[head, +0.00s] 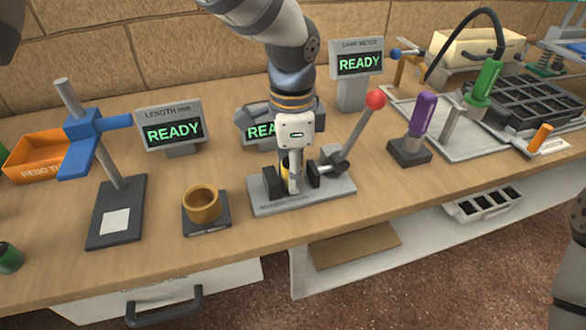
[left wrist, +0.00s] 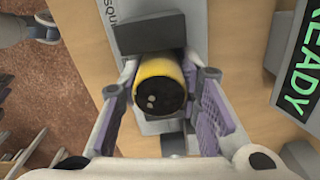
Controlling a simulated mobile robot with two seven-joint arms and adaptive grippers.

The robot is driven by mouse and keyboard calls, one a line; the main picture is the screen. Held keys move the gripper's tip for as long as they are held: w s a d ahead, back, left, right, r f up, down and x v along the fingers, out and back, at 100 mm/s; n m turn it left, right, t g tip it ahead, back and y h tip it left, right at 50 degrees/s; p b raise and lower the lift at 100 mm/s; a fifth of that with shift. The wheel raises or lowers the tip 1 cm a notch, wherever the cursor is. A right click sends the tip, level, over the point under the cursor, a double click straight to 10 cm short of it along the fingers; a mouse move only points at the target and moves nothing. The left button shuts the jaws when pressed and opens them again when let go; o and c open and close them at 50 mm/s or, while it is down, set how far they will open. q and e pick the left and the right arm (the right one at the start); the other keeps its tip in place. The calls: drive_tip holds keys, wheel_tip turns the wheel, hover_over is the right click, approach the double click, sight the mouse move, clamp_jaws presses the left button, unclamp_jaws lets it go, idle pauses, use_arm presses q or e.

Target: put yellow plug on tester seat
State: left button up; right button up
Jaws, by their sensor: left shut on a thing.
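The yellow plug (left wrist: 160,78) has a dark end facing the wrist camera. My left gripper (left wrist: 163,92) is shut on it, with a purple pad on each side. In the head view the left gripper (head: 291,182) points down over the grey tester base (head: 332,193), and only a sliver of the yellow plug (head: 284,166) shows beside a finger. The plug is between the tester's dark blocks; a dark block (left wrist: 150,33) shows close by it in the left wrist view. Whether the plug touches the seat is hidden. My right gripper is not in view.
A red-knobbed lever (head: 375,100) rises right of the gripper. A brown cup (head: 202,204) on a dark base and a length meter (head: 170,126) stand left. A purple-handled tool (head: 422,113) and black tray (head: 530,100) are right. The front table strip is clear.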

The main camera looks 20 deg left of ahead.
use_arm(q)
drive_tip(key=o, duration=1.1)
drive_tip(key=shift+f, duration=0.15)
wheel_tip(320, 180, up, 12)
drive_tip(key=shift+r+p, duration=0.2)
drive_tip(key=shift+p, duration=0.1)
